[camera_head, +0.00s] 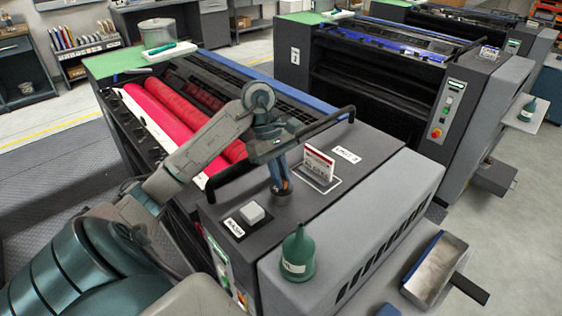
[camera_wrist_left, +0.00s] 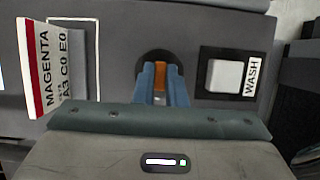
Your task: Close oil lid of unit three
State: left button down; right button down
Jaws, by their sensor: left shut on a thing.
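The near press unit (camera_head: 370,185) has red rollers and a small label (camera_head: 345,154) that seems to read unit 3. On its grey top is a dark round oil port (camera_head: 281,197), also seen in the left wrist view (camera_wrist_left: 142,61). My left gripper (camera_head: 280,184) points down at this port, its blue fingers shut on an orange piece (camera_wrist_left: 160,76), apparently part of the oil lid. The fingers hide much of the port, so I cannot tell whether the lid is fully seated. My right gripper is not in view.
A white wash button (camera_head: 252,213) and a magenta card (camera_head: 318,164) flank the port. A green oil can (camera_head: 298,256) stands on the lower grey cover. A black handrail (camera_head: 325,122) runs behind. Another press unit (camera_head: 385,85) stands at the back right.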

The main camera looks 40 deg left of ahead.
pick_arm(q)
jog(key=shift+r, duration=0.1)
jog(key=c, duration=1.5)
grip_release()
jog(key=p+v, duration=0.6)
jog(key=v, duration=0.4)
jog(key=shift+a+r, duration=0.2)
jog(key=shift+r, duration=0.15)
